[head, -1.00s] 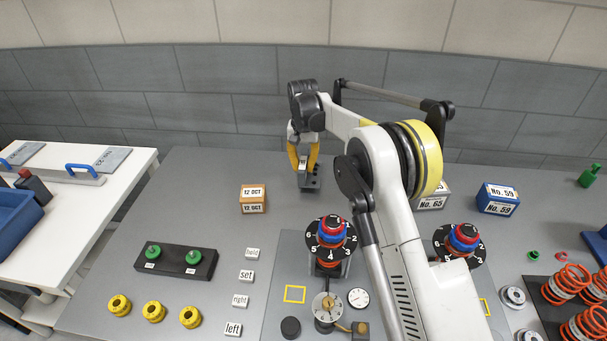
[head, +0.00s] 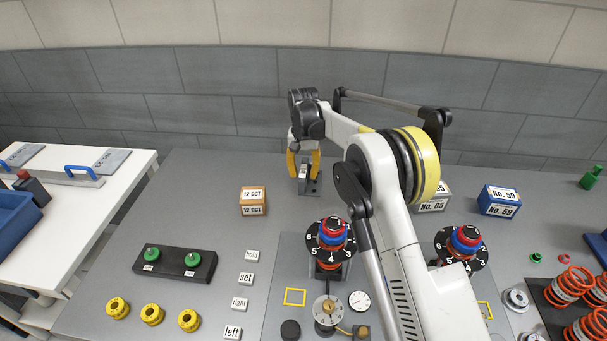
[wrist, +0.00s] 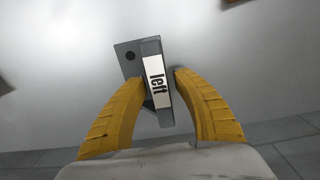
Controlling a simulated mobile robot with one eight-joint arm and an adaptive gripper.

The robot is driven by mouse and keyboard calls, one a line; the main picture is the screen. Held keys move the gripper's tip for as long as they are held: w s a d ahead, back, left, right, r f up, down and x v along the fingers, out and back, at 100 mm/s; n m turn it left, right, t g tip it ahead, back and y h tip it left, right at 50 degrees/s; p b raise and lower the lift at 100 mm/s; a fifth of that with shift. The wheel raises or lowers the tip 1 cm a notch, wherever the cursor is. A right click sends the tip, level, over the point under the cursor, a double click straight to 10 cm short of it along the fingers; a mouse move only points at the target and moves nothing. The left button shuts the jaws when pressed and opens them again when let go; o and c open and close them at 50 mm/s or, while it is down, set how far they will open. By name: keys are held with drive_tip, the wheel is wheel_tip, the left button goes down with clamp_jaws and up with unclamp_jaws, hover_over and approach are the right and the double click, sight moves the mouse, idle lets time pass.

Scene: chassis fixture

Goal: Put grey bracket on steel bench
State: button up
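The grey bracket (head: 312,188) stands on the grey worktop (head: 200,185), near its back edge. It has a flat base with a dark hole and an upright plate with a white label reading "left", clear in the wrist view (wrist: 157,82). My gripper (head: 303,176) is low over the bracket, with one yellow finger on each side of the upright plate. In the wrist view the fingertips (wrist: 159,76) look close to the plate, with a small gap at the right finger. I cannot tell for certain which surface is the steel bench.
An orange-brown box (head: 253,201) stands left of the bracket, and a blue box (head: 498,200) far right. Dial stacks (head: 330,240) stand in front. A white table (head: 95,190) is at the left, across a gap. The wall (head: 200,115) is close behind.

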sight(304, 169)
wheel_tip(304, 169, up, 12)
drive_tip(key=p, duration=0.2)
drive_tip(key=shift+p, duration=0.4)
drive_tip(key=s+d+r+t, duration=0.3)
drive_tip(key=s+d+r, duration=1.1)
drive_tip(key=r, duration=0.2)
drive_tip(key=s+d+f+t, duration=0.1)
drive_tip(key=s+d+f, duration=0.1)
drive_tip(key=s, duration=0.6)
drive_tip(key=s+d+f+t, duration=0.1)
drive_tip(key=s+d+f, duration=0.1)
drive_tip(key=s+d, duration=0.3)
drive_tip(key=s+d+f+t, duration=0.2)
drive_tip(key=s+d, duration=0.1)
drive_tip(key=s, duration=0.8)
drive_tip(key=shift+s+d+f, duration=0.15)
drive_tip(key=shift+s+f, duration=0.2)
drive_tip(key=shift+s, duration=0.05)
